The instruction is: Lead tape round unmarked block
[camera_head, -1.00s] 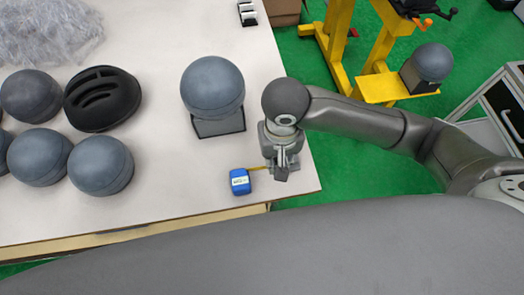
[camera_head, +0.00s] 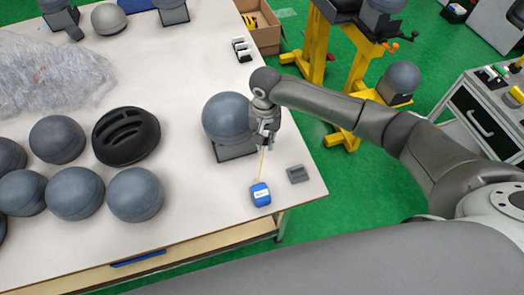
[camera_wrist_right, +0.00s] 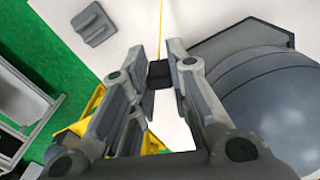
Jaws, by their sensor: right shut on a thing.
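The blue tape measure case (camera_head: 261,194) lies on the table near its front right corner. A thin yellow tape (camera_head: 262,166) runs from it up to my right gripper (camera_head: 266,142). The tape also shows in the wrist view (camera_wrist_right: 161,25). My right gripper (camera_wrist_right: 159,74) is shut on a small dark end piece (camera_wrist_right: 159,75) of the tape. It is close to the right side of a plain grey rounded block (camera_head: 227,118) on a dark square base (camera_head: 236,151). That block fills the right of the wrist view (camera_wrist_right: 284,100). I cannot tell whether they touch. My left gripper is out of view.
A small grey stepped piece (camera_head: 297,174) lies right of the tape case. Several grey domes (camera_head: 135,195) and a black helmet (camera_head: 126,136) stand to the left. Clear wrap (camera_head: 50,75) lies behind. The table's right edge is near; a yellow stand (camera_head: 318,50) is beyond it.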

